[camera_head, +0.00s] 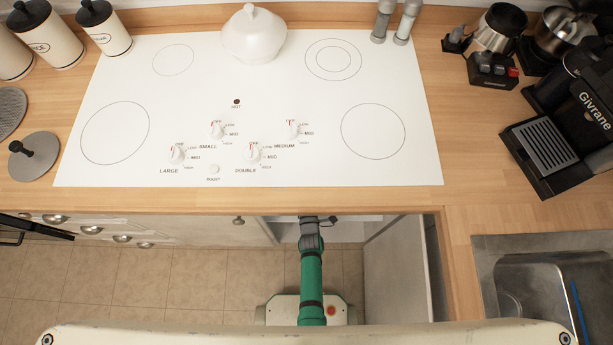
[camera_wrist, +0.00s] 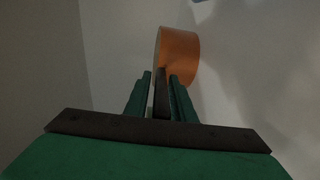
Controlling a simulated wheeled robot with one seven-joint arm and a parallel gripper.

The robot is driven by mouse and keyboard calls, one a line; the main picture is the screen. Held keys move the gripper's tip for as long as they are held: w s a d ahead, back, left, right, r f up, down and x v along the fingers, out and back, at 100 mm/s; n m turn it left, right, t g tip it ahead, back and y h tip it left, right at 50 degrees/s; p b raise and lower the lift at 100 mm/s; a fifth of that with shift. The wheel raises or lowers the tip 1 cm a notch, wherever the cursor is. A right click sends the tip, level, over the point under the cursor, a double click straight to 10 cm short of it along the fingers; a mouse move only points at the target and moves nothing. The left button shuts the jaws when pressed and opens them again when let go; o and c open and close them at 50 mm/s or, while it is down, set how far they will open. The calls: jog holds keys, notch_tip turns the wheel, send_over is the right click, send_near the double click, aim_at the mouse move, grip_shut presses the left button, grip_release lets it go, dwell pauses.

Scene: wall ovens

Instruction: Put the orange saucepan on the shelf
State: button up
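The orange saucepan (camera_wrist: 180,52) shows in the wrist view, just beyond my gripper's fingertips, against pale surfaces. Its dark handle (camera_wrist: 162,98) points back toward me and lies between the two fingers of my gripper (camera_wrist: 160,80). A thin light strip shows between the left finger and the handle, and I cannot tell whether the fingers press on it. In the head view my green arm reaches into an open space under the counter, where the gripper and saucepan are hidden. A pale board (camera_head: 352,222), perhaps the shelf, shows partly beside the arm.
The wooden counter edge (camera_head: 200,200) and white cooktop (camera_head: 270,110) are above my arm. An open cabinet door or panel (camera_head: 395,275) stands to its right, with drawers (camera_head: 120,232) to its left. A white pot (camera_head: 254,35) stands on the cooktop. Tiled floor (camera_head: 180,285) is clear at left.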

jog(key=shift+o, duration=0.3)
jog(key=shift+s+d+r, duration=0.1)
jog(key=shift+r, duration=0.05)
jog(key=s, duration=0.8)
jog(key=s+d+r, duration=0.1)
jog(key=s, duration=0.2)
jog(key=shift+s+r, duration=0.1)
jog(key=shift+s, duration=0.3)
jog(key=s+r+m, duration=0.6)
jog(key=r, duration=0.3)
jog(key=s+r+m+g+h, duration=0.1)
jog(key=s+r+m, duration=0.5)
jog(key=r, duration=0.4)
jog(key=s+r+m, duration=0.6)
jog(key=r+m, duration=0.1)
jog(key=r, duration=0.3)
jog(key=shift+s+a+g, duration=0.3)
jog(key=shift+s+a, duration=0.1)
jog(key=shift+a, duration=0.05)
jog(key=shift+w, duration=0.1)
jog(key=shift+s, duration=0.2)
